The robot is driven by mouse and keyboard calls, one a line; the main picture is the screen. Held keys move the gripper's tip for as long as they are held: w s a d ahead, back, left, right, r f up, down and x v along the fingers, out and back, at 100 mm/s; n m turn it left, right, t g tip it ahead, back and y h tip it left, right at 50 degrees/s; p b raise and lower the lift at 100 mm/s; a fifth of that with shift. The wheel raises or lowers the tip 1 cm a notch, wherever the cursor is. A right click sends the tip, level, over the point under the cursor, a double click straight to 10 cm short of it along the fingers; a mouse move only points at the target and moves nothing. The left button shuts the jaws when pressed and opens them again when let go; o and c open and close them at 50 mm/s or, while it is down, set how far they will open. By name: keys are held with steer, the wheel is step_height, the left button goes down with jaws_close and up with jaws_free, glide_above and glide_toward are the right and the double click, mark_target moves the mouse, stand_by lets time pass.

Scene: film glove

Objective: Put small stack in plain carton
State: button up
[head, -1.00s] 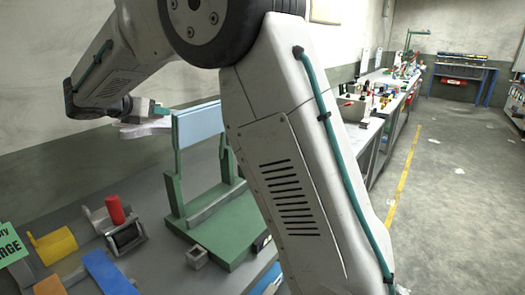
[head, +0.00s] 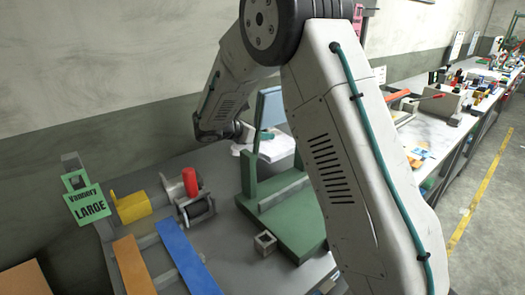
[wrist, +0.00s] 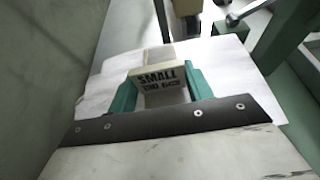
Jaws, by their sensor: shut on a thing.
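My gripper (wrist: 160,95) has teal fingers closed on a cream block marked SMALL. White sheets spread out around and beneath this block; together they look like the small stack (wrist: 215,65). In the head view my gripper (head: 266,136) is behind the green stand, and the white sheets (head: 284,149) show partly beside it. I cannot tell how far the stack is above the bench. A plain brown surface (head: 25,282) at the lower left edge may be the plain carton; most of it is out of frame.
A green stand (head: 290,212) with an upright pale blue panel is close to my arm. A wall runs behind.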

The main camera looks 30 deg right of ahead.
steer(key=shift+f, duration=3.5)
steer(key=shift+f, duration=0.1)
steer(key=o, duration=1)
steer(key=shift+c, duration=0.2)
steer(key=shift+o, duration=0.2)
